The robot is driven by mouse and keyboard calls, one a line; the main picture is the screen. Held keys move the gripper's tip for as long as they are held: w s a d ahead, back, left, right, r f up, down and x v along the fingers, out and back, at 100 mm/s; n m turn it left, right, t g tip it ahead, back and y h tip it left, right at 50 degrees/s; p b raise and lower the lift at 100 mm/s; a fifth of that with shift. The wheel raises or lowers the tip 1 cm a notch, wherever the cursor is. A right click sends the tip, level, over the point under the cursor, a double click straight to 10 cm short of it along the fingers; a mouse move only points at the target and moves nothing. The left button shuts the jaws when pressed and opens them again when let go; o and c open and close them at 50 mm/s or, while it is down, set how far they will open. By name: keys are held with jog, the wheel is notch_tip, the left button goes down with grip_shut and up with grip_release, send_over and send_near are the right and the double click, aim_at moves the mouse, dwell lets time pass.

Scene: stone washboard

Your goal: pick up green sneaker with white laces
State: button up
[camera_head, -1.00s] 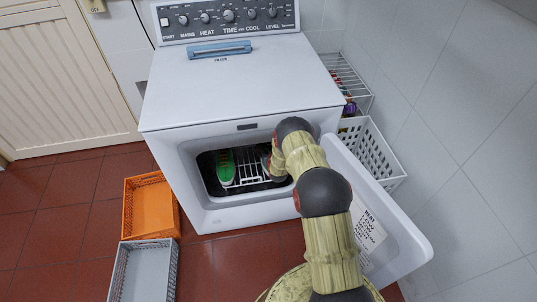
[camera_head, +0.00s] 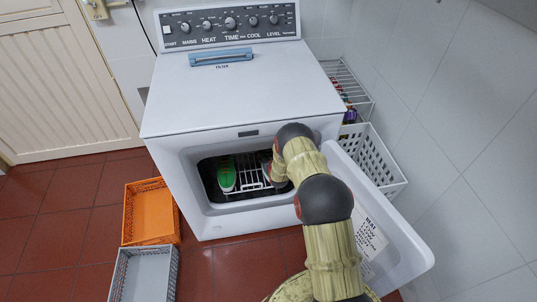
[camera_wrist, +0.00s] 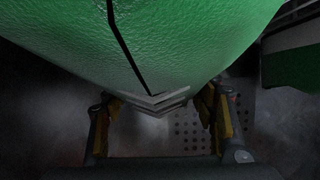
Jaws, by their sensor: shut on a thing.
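A green sneaker (camera_head: 227,176) with a pale sole edge stands on a wire rack inside the open dryer drum in the head view. A large green sneaker surface (camera_wrist: 150,45) with a dark line and pale, lace-like bands at its lower tip fills the top of the wrist view. My gripper (camera_wrist: 160,108) has its two yellow-and-dark fingers on either side of that tip and is shut on it. In the head view my gripper is hidden inside the drum. I cannot tell whether both views show the same shoe.
A second green piece (camera_wrist: 295,62) with a pale band is at the wrist view's right. The dryer (camera_head: 245,95) has its door (camera_head: 385,240) open to the right. A white basket (camera_head: 372,160) is beside it. Orange (camera_head: 150,212) and grey (camera_head: 143,275) crates lie left.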

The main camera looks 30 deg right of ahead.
notch_tip(320, 180, up, 3)
jog(key=shift+f+p, duration=0.15)
jog(key=shift+p, duration=0.35)
jog(key=s+r+p, duration=0.1)
jog(key=r, duration=0.1)
jog(key=s+a+r+p, duration=0.1)
jog(key=s+r, duration=0.1)
jog(key=s+a+r+p, duration=0.1)
jog(key=s+r+p, duration=0.1)
jog(key=r, duration=0.1)
jog(key=shift+s, duration=0.25)
jog(key=p+v, duration=0.2)
jog(key=v, duration=0.6)
jog(key=shift+s+a+f+p, duration=0.2)
jog(key=shift+s+a+p, duration=0.1)
jog(key=shift+a+p, duration=0.05)
